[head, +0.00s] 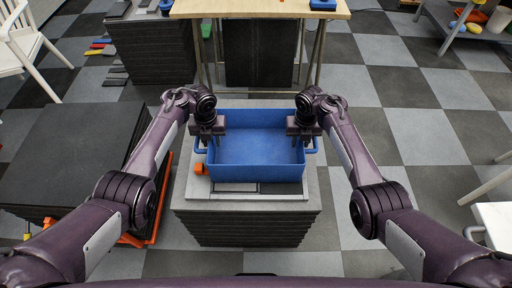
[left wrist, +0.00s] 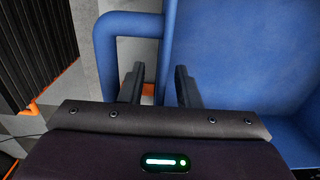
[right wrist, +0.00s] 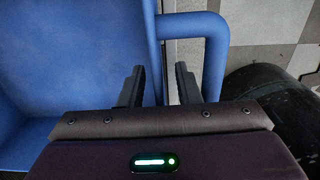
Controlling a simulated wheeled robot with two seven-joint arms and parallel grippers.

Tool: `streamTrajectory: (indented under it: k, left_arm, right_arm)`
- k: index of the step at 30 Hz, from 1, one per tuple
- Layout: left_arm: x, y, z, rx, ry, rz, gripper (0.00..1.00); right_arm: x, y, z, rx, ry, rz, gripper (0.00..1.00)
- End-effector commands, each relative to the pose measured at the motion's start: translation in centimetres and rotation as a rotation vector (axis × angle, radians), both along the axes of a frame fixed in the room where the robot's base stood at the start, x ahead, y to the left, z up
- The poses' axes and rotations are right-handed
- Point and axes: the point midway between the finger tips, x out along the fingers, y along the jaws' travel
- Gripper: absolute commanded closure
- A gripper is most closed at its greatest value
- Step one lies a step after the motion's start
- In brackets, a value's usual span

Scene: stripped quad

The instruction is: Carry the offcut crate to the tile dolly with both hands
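The blue offcut crate (head: 256,173) sits level on a grey stack in front of me, with a loop handle on its left and right sides. Its inside looks empty. My left gripper (head: 208,134) is at the left end; in the left wrist view its fingers (left wrist: 158,84) are apart, one over the gap of the handle (left wrist: 106,60), one over the crate's inside. My right gripper (head: 304,133) mirrors this, its fingers (right wrist: 160,84) apart beside the right handle (right wrist: 215,60). A low orange-framed dolly (head: 157,205) with dark slabs, seemingly the tile dolly, stands at left.
The grey stack (head: 247,222) carries the crate and a small orange object (head: 200,168). A wooden-topped table (head: 258,8) stands behind. A white chair (head: 20,50) is at far left. Checkered floor (head: 420,130) is open to the right.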

Motion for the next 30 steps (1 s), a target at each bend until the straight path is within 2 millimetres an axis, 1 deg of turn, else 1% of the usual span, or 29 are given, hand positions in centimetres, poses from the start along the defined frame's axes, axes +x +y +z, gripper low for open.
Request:
streamTrajectory:
  k: [4,9,11,30]
  left_arm:
    - [0.01,0.0,0.03,0.0,0.0,0.0,0.71]
    - [0.01,-0.02,0.04,-0.001,0.0,0.0,0.94]
    - [0.01,-0.02,0.05,-0.001,0.0,0.0,1.0]
    - [0.02,-0.01,0.08,0.0,0.0,0.0,1.0]
  right_arm:
    - [0.01,0.0,0.03,0.0,0.0,0.0,0.71]
    - [0.01,0.01,0.05,0.0,0.0,0.0,0.94]
    - [0.01,0.01,0.05,0.0,0.0,0.0,1.0]
    - [0.01,0.01,0.07,0.0,0.0,0.0,1.0]
